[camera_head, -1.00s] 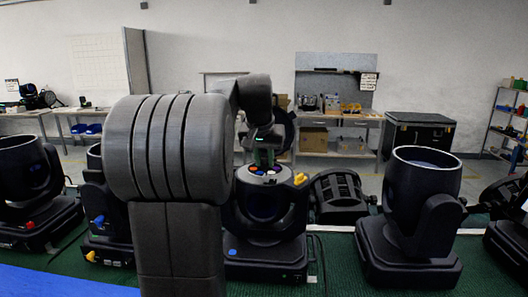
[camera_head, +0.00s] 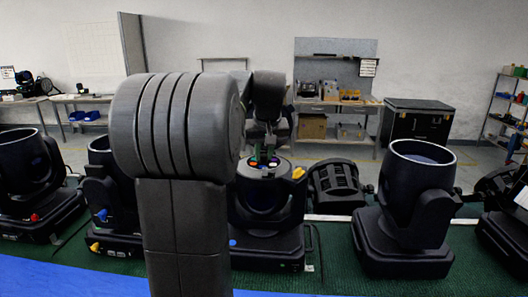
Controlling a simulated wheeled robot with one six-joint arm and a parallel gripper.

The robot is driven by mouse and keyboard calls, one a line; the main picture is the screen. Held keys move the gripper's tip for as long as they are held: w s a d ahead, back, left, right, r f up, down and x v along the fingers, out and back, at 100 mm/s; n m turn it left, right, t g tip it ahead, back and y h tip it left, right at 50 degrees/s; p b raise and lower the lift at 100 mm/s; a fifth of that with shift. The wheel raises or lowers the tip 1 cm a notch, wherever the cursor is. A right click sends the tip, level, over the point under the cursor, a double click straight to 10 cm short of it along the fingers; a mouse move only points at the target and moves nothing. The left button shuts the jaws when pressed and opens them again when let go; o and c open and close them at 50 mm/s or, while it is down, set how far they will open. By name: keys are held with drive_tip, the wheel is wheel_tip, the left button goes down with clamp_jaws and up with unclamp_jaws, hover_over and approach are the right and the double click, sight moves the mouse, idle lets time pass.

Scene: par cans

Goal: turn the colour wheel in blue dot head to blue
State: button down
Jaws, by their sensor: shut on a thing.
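The blue dot head (camera_head: 266,238) is a black moving head on the green bench, just right of my arm in the head view. A blue dot (camera_head: 233,243) shows low on the front of its base. Its top is open and shows the colour wheel (camera_head: 257,172), with small coloured patches around it. A yellow knob (camera_head: 298,173) sits at the upper right of its yoke. My gripper (camera_head: 263,157) points down into the open top and is shut on the colour wheel. Its fingertips are small here, and my arm hides the head's left side.
A black par can (camera_head: 337,186) lies right behind; a large open-topped head (camera_head: 408,205) stands further right.

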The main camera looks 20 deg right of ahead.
drive_tip(key=shift+r, duration=0.1)
drive_tip(key=c, duration=1.3)
unclamp_jaws()
drive_tip(key=shift+o, duration=0.2)
drive_tip(key=v, duration=1.3)
drive_tip(key=shift+s+r+b, duration=0.15)
drive_tip(key=shift+r+b, duration=0.15)
drive_tip(key=shift+b, duration=0.15)
drive_tip(key=x, duration=1.4)
drive_tip(key=shift+p, duration=0.35)
drive_tip(key=shift+r, duration=0.1)
